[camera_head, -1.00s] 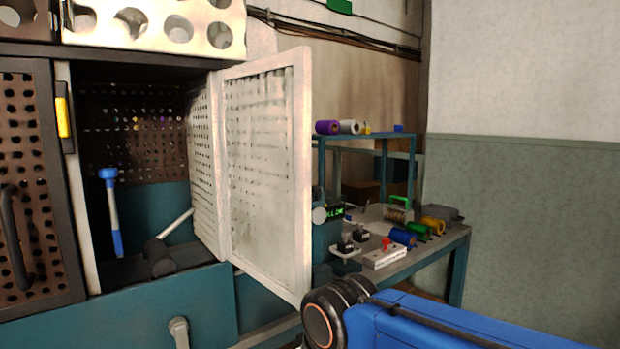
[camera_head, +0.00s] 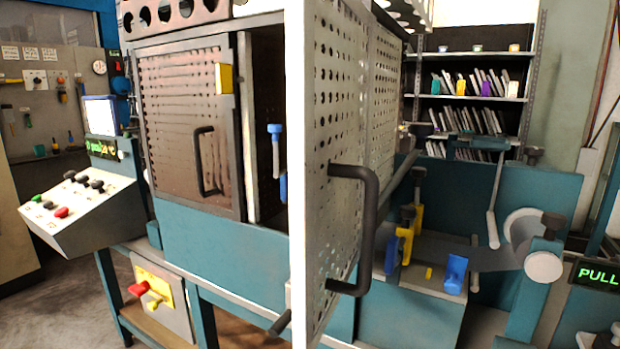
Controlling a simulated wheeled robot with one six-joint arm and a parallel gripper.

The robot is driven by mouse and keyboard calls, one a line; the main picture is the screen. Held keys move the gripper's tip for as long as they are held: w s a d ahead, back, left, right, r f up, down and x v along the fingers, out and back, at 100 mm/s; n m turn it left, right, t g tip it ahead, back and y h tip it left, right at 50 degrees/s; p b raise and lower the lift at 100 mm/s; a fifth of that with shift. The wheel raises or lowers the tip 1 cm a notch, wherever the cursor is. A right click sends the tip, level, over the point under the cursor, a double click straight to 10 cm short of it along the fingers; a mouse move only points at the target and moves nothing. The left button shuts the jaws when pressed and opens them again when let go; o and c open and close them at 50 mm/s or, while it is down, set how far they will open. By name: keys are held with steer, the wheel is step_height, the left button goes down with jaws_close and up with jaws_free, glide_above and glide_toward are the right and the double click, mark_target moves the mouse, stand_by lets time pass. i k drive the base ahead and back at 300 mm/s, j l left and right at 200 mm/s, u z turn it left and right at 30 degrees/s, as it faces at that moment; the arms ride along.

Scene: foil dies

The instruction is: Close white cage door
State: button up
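The white cage door (camera_head: 296,180) stands open and is seen nearly edge-on, its white edge running from top to bottom of the picture. To the right of that edge is a perforated grey-white face (camera_head: 335,130) with a black bar handle (camera_head: 362,235). The cage opening (camera_head: 264,110) is left of the edge and mostly hidden by it. A blue-headed tool (camera_head: 275,150) shows in the opening. My gripper is not in view, so its place relative to the door cannot be seen.
A brown perforated door (camera_head: 185,130) with a black handle and yellow latch (camera_head: 224,78) is shut at the left. A sloped control console (camera_head: 85,205) stands farther left. At right are a teal bench machine with a roller (camera_head: 525,228) and shelves (camera_head: 470,100). Floor (camera_head: 75,300) shows lower left.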

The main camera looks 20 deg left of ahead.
mark_target(356, 203)
steer(key=l+u, duration=0.1)
steer(key=u, duration=0.8)
steer(key=l+u, duration=0.15)
steer(key=u, duration=0.25)
